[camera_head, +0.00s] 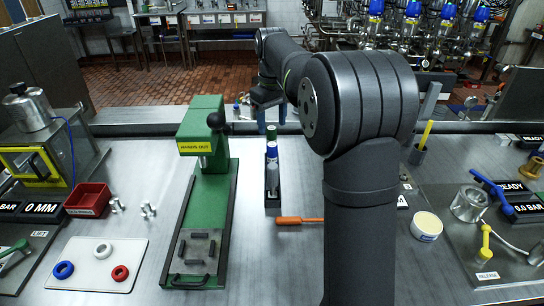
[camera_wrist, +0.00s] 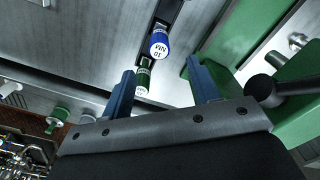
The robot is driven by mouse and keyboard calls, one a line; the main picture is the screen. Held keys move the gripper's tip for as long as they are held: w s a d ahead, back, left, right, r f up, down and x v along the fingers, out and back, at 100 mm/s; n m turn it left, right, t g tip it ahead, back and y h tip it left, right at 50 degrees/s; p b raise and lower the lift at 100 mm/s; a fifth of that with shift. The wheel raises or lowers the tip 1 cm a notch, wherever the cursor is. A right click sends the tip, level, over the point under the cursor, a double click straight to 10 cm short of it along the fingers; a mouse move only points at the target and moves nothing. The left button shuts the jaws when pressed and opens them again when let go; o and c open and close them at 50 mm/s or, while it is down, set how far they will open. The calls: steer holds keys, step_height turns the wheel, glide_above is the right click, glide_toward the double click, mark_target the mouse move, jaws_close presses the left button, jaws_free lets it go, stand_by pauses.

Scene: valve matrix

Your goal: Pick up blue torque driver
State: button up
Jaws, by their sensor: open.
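The blue torque driver (camera_head: 272,152) stands in a dark narrow rack (camera_head: 272,201) on the steel bench. In the wrist view its blue cap (camera_wrist: 160,40) shows, with a white end marked 10 NM. A green-capped driver (camera_head: 271,131) stands behind it in the same row, and its green cap (camera_wrist: 143,75) also shows in the wrist view. My gripper (camera_head: 271,114) is open and empty, with two blue fingers, beyond the rack in the head view. In the wrist view the fingers (camera_wrist: 161,88) lie to either side of the green cap; the blue cap is farther out, past the tips.
A green press (camera_head: 205,150) with a black ball knob stands close left of the rack. An orange-handled tool (camera_head: 298,220) lies in front. A red bin (camera_head: 88,200) and a white board (camera_head: 98,264) with rings are at left. A cream-topped tub (camera_head: 426,226) is at right.

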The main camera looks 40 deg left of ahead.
mark_target(272, 154)
step_height(272, 154, down, 12)
steer(key=shift+w+a+f, duration=0.1)
steer(key=shift+a+f, duration=0.05)
jaws_close()
stand_by(0.5)
